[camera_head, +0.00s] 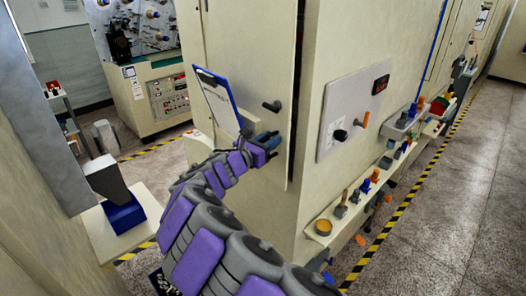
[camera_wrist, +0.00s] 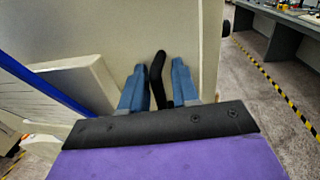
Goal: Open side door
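The cream side door (camera_head: 240,60) is on the cabinet in the middle of the head view, with a dark gap along its right edge. A black handle (camera_head: 272,106) sticks out from it. My gripper (camera_head: 266,139) is at the door, just below that handle in the head view. In the wrist view, the two blue fingers of my gripper (camera_wrist: 159,88) are apart, with a black handle (camera_wrist: 157,72) between them. Space shows on both sides of the handle, so it is not visibly gripped. The lower part of the handle is hidden by my gripper body.
A clipboard (camera_head: 217,102) with a blue edge is left of my gripper. A control panel (camera_head: 352,112) and a ledge with several spindles and parts (camera_head: 345,212) are on the right. The floor (camera_head: 445,215) at right is clear beyond a yellow-black line.

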